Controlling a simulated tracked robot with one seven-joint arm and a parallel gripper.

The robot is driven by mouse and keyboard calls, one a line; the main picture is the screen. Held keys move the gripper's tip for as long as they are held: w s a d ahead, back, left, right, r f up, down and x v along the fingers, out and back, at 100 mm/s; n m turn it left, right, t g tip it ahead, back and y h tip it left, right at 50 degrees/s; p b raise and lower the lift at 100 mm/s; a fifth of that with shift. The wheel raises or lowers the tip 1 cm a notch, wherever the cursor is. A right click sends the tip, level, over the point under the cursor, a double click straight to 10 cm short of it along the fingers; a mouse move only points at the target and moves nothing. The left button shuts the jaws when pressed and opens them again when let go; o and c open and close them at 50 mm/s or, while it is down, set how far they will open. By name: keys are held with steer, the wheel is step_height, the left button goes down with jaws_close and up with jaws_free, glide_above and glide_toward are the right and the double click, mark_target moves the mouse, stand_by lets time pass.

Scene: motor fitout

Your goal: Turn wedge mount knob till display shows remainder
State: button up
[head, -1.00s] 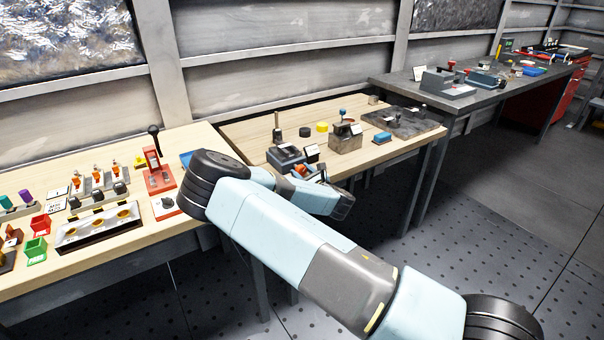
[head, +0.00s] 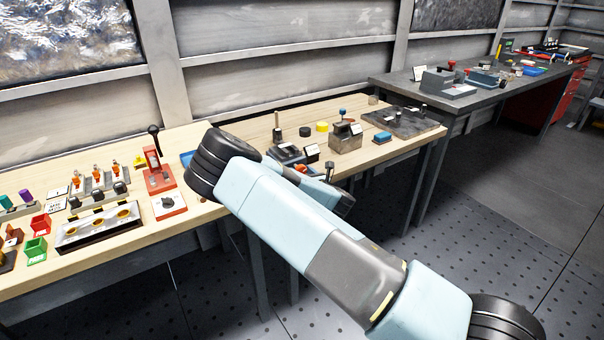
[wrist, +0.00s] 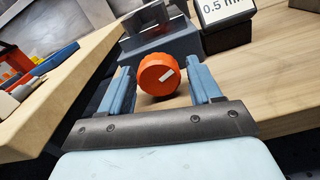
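The orange knob (wrist: 157,75) shows in the wrist view, round with a white pointer mark aimed up and right. It sits at the front of a dark grey mount (wrist: 165,45) on the wooden bench. My gripper (wrist: 160,82) is open, one blue finger on each side of the knob with visible gaps, so it does not hold it. A display block (wrist: 222,22) reading "0.5" and a partly cut-off unit stands behind and right of the knob. In the head view the grey mount (head: 287,153) shows behind my arm, which mostly hides my gripper.
In the head view a grey block (head: 345,138) and yellow cylinder (head: 322,127) stand beyond the mount. A red switch stand (head: 158,178) stands to the left.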

steer(key=shift+o, duration=0.5)
steer(key=v, duration=1.3)
steer(key=shift+s+d, duration=0.25)
steer(key=shift+s, duration=0.05)
steer(key=w+a+n, duration=0.1)
steer(key=w+a, duration=0.1)
steer(key=w, duration=0.1)
steer(key=w+a+n, duration=0.2)
steer(key=w, duration=0.1)
steer(key=w+a+n, duration=0.1)
steer(key=w+a, duration=0.1)
steer(key=w, duration=0.2)
steer(key=shift+a+r+n, duration=0.15)
steer(key=shift+a+n, duration=0.15)
steer(key=shift+a, duration=0.1)
stand_by(0.5)
